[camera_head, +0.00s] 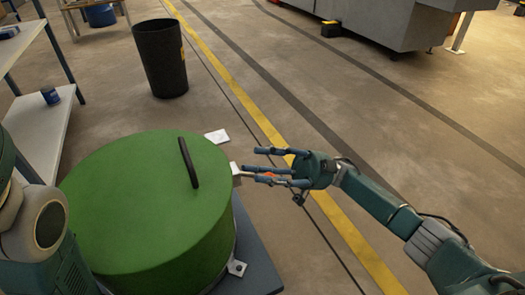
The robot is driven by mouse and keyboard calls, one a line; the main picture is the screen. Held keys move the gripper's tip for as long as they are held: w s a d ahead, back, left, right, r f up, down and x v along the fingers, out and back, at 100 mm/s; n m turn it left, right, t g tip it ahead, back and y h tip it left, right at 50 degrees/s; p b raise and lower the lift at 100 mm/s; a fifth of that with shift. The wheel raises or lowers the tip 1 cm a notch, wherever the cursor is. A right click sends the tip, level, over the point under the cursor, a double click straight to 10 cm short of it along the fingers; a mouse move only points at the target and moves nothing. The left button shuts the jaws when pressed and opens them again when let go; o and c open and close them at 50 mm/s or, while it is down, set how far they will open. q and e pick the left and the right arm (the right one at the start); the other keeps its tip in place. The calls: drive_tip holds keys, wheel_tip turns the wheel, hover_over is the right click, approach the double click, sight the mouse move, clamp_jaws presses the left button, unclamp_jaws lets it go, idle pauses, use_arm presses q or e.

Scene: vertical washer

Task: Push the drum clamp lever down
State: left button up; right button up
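The drum is a wide green cylinder with a green lid (125,205) and a black handle (189,163) on top, at the lower left of the head view. On its right side is a pale metal clamp (236,170). A small red part (268,175), likely the lever's end, shows among my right gripper's fingers. My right gripper (258,163) comes in from the right, its fingers spread and pointing left at the clamp. The fingers partly hide the lever, and I cannot tell whether they touch it. My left gripper is not in view.
The drum stands on a dark blue-grey base (258,262) with a metal bracket (237,267) at its front right. A black bin (161,58) stands behind. A white shelf (45,130) is at left. Grey machinery (375,20) is at the back. Floor to the right is clear.

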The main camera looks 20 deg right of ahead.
wheel_tip(320, 180, up, 6)
drive_tip(key=shift+r, duration=0.1)
drive_tip(key=shift+s, duration=0.1)
idle(0.5)
